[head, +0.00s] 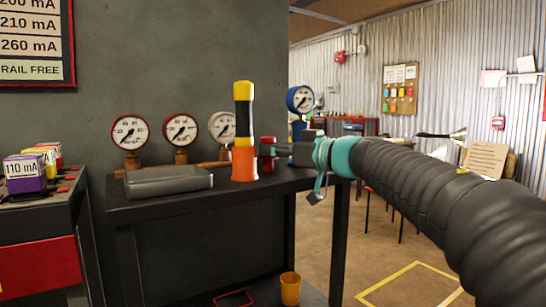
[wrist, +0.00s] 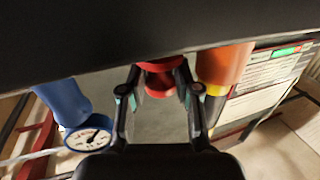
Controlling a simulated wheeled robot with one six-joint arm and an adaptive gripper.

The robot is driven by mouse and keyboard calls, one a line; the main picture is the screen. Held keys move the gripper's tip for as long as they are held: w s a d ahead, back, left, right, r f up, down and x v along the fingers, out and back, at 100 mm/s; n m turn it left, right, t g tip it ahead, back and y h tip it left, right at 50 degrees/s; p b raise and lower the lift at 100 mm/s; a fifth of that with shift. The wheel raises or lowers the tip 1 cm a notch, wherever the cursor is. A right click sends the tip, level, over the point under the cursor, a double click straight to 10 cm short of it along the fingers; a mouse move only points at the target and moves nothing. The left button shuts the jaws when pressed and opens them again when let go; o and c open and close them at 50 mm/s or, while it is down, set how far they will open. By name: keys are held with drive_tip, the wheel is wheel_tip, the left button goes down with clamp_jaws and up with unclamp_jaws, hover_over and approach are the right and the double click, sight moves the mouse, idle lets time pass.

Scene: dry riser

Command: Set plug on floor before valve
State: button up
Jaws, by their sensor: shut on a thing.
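A small red piece (head: 266,155), which looks like the plug, is at the end of my gripper (head: 276,150), over the right part of the dark bench. In the wrist view the red piece (wrist: 162,76) sits between the two fingertips of my gripper (wrist: 160,90), which are shut on it. Its lower side and any contact with the bench top are hard to make out. An orange, black and yellow upright cylinder (head: 243,132) stands on the bench just left of it. It also shows in the wrist view (wrist: 223,66). I cannot identify the valve for certain.
A blue gauge (head: 300,99) stands behind my gripper. Three white gauges (head: 180,130) and a grey flat case (head: 168,181) are on the bench (head: 190,212). An orange cup (head: 290,288) is below. A yellow outline (head: 415,266) marks open floor at the right.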

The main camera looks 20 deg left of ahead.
drive_tip(key=shift+f, duration=0.1)
drive_tip(key=o, duration=0.9)
drive_tip(key=shift+o, duration=0.2)
drive_tip(key=p+v, duration=0.2)
drive_tip(key=v, duration=1)
drive_tip(key=shift+r, duration=0.2)
